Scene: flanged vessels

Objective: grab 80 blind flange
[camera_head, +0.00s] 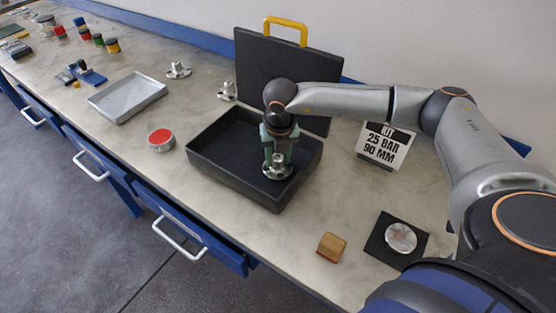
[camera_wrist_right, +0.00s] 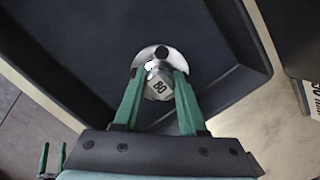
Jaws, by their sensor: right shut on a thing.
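The 80 blind flange (camera_wrist_right: 157,88) is a silver piece marked "80" with a round flange plate. In the right wrist view it sits between the green fingers of my right gripper (camera_wrist_right: 160,95), which are shut on it. In the head view my right gripper (camera_head: 278,155) points down over the black case and holds the flange (camera_head: 278,172) over its inside. I cannot tell whether the flange touches the case floor. The black case (camera_head: 205,172) is open, with its lid upright behind and a yellow handle. My left gripper is not in the head view.
A red-topped round tin (camera_head: 160,139) is left of the case. A sign reading "KIT 25 BAR 90 MM" (camera_head: 385,145), a wooden block (camera_head: 331,247) and a silver disc on a black mat (camera_head: 401,237) are to the right.

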